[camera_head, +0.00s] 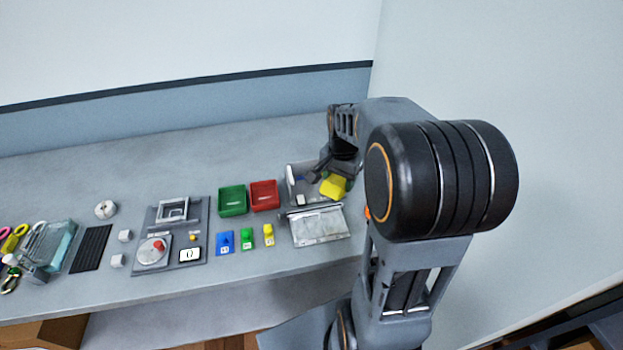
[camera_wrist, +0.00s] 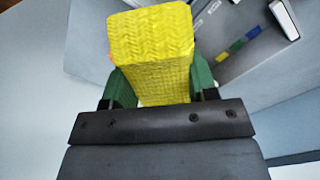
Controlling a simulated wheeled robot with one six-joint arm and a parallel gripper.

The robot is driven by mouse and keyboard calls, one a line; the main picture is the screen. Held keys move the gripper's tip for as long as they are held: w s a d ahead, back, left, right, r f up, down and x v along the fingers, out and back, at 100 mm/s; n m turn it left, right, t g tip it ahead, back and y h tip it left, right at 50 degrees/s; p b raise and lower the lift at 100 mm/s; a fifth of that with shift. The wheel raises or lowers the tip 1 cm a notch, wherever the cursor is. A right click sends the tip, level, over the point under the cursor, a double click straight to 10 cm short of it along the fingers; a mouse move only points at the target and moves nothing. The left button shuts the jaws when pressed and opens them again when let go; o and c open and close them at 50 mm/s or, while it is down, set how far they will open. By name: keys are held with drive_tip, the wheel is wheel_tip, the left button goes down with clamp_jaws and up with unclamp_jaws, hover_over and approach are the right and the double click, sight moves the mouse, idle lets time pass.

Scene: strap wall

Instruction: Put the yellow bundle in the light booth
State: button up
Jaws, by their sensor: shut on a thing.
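The yellow bundle (camera_head: 334,186) is a block with a woven texture. My gripper (camera_wrist: 160,82) is shut on it, with a green finger on each side. The bundle fills the upper middle of the wrist view (camera_wrist: 150,45). What seems to be the light booth (camera_head: 303,169) is a grey open box at the right end of the bench, with a pale flap or panel (camera_head: 320,228) at its front. My gripper and the bundle appear over or within its right part in the head view. Whether the bundle touches the booth floor I cannot tell.
A green bin (camera_head: 232,201) and a red bin (camera_head: 264,195) stand left of the booth. Small blue (camera_head: 225,242), green (camera_head: 247,239) and yellow (camera_head: 268,236) blocks lie in front of them. The wrist view shows a coloured strip (camera_wrist: 238,56) and a white-faced item (camera_wrist: 284,20) beyond the bundle.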

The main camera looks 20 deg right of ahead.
drive_tip(key=w+f+p, duration=0.1)
drive_tip(key=w+f, duration=0.2)
drive_tip(key=w, duration=0.1)
drive_tip(key=w+f, duration=0.3)
drive_tip(key=w, duration=0.1)
drive_tip(key=w+f+p, duration=0.1)
drive_tip(key=w+f, duration=0.1)
drive_tip(key=w, duration=0.2)
drive_tip(key=shift+w+a+f+p, duration=0.35)
drive_tip(key=shift+w+f, duration=0.35)
drive_tip(key=shift+f, duration=1.7)
drive_tip(key=shift+f, duration=0.1)
drive_tip(key=shift+f, duration=0.15)
drive_tip(key=o, duration=0.9)
